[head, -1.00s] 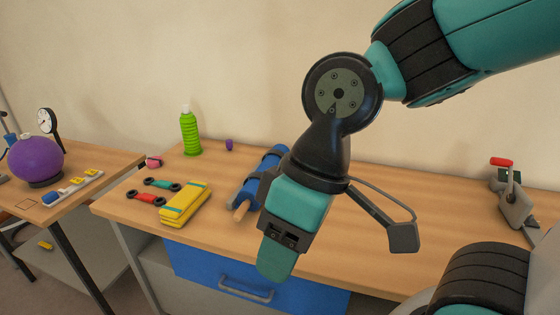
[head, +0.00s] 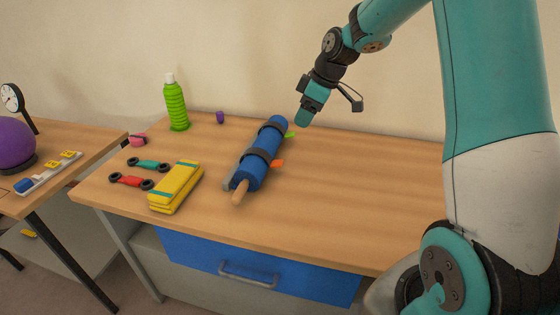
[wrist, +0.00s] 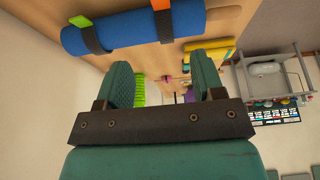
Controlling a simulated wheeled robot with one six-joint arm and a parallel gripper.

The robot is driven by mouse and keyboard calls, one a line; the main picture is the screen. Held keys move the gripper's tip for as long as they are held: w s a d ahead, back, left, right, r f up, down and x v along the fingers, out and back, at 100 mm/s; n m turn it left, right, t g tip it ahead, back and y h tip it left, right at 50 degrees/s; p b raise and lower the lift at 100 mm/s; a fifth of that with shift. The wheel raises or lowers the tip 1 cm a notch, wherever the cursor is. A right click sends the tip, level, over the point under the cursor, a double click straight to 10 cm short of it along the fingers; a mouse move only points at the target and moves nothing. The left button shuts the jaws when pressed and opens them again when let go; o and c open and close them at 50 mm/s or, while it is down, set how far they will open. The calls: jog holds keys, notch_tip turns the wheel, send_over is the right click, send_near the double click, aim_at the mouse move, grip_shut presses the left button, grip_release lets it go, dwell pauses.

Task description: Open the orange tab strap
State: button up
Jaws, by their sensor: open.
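A blue roll (head: 262,147) lies on the table, bound by two black straps. The nearer strap (head: 259,156) has an orange tab (head: 278,163) sticking out on the right. The farther strap (head: 272,128) has a green tab (head: 290,134). In the wrist view the blue roll (wrist: 130,30) is at the top, with the orange tab (wrist: 160,5) at the upper edge and the green tab (wrist: 80,21) to its left. My gripper (head: 303,118) is open and empty, above the table to the right of the roll's far end, apart from both tabs.
A blue drawer (head: 255,270) is below. The table's right side is mostly clear.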

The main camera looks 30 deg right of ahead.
aim_at(279, 162)
jog(key=p+x, duration=0.1)
jog(key=x, duration=1.6)
jog(key=shift+p, duration=0.3)
grip_shut()
